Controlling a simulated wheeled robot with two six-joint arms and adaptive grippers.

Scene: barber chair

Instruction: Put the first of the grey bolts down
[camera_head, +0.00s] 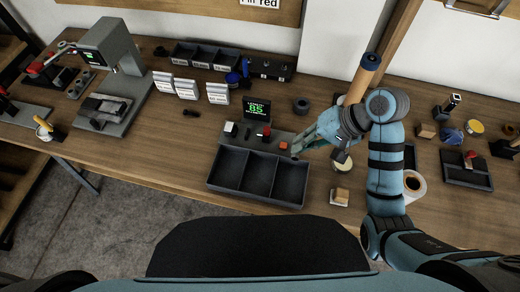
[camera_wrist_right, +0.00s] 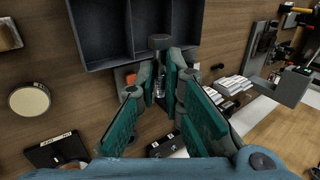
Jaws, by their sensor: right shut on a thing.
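My right gripper (camera_head: 300,144) is at the back right edge of the black three-compartment tray (camera_head: 259,178), above the grey panel (camera_head: 239,131) behind it. In the right wrist view the gripper (camera_wrist_right: 162,75) is shut on a grey bolt (camera_wrist_right: 158,42), whose dark head sticks out past the fingertips and whose shiny shank lies between the fingers. The tray (camera_wrist_right: 139,28) is beyond the bolt in that view, and its visible compartments look empty. I cannot tell whether the bolt touches anything. My left gripper is not in view.
A small display (camera_head: 257,110) with green digits stands behind the panel. A dark ring (camera_head: 301,105) is near the gripper. White cards (camera_head: 186,88) stand left; bare tabletop lies left of the tray.

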